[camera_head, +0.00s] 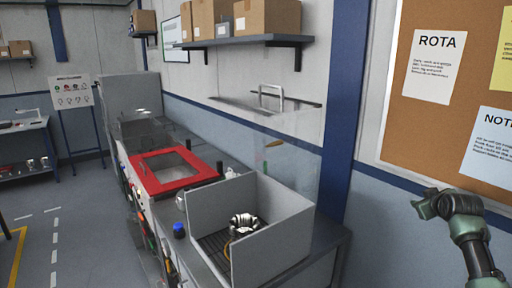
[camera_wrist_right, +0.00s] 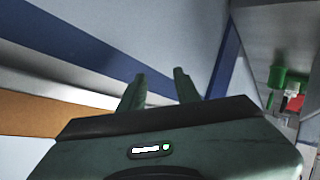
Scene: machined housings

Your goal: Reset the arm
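My right arm (camera_head: 472,238) comes in at the lower right of the head view, raised in front of the wall. My left gripper is in neither view.
A grey bench holds a grey open-topped bin (camera_head: 292,232) with a metal housing (camera_head: 243,222) inside, a red-framed case (camera_head: 172,168) and a blue-capped jar (camera_head: 179,230). A shelf with cardboard boxes (camera_head: 266,17) hangs above. A corkboard (camera_head: 456,75) is on the right wall.

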